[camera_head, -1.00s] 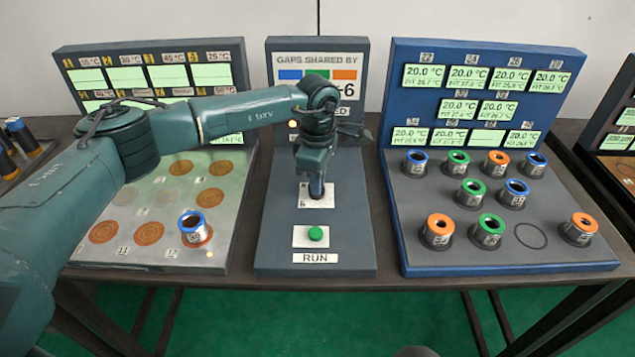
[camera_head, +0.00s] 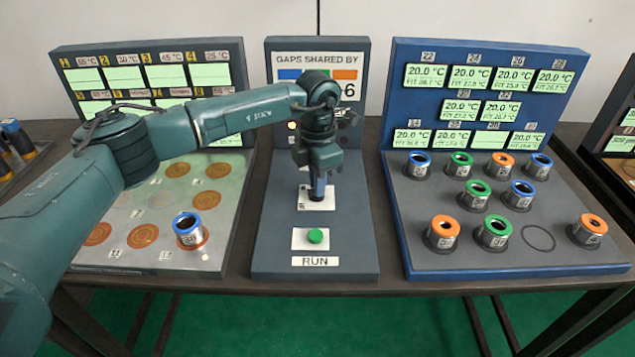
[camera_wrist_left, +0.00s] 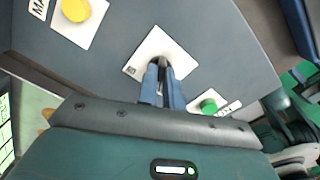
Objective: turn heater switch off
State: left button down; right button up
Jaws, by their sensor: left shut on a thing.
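The heater switch sits on a white square plate (camera_head: 311,203) on the middle panel, behind the green RUN button. My left gripper (camera_head: 318,190) points down over this plate. In the left wrist view, its two blue fingers (camera_wrist_left: 163,76) are closed on the small dark switch lever (camera_wrist_left: 162,62) at the middle of the white plate (camera_wrist_left: 174,44). The fingers hide most of the lever, so I cannot tell which way it is set. My right gripper does not show.
The green RUN button (camera_head: 316,236) is close in front of the gripper. A yellow knob (camera_wrist_left: 75,10) shows in the wrist view. A blue-ringed cup (camera_head: 190,232) stands on the left panel. Several ringed cups stand on the blue right panel (camera_head: 410,250).

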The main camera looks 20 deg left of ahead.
pick_arm(q)
jog(key=shift+n, duration=0.4)
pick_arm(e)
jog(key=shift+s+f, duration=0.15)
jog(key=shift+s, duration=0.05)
pick_arm(q)
jog(key=c, duration=1.5)
grip_release()
jog(key=shift+c, duration=0.2)
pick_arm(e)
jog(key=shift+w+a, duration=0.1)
pick_arm(q)
jog(key=shift+r, duration=0.2)
notch_tip(320, 180, up, 13)
jog(key=b, duration=0.1)
jog(key=shift+b, duration=0.3)
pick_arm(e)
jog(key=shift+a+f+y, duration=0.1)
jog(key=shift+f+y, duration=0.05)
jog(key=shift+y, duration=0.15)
pick_arm(q)
jog(key=shift+f, duration=0.1)
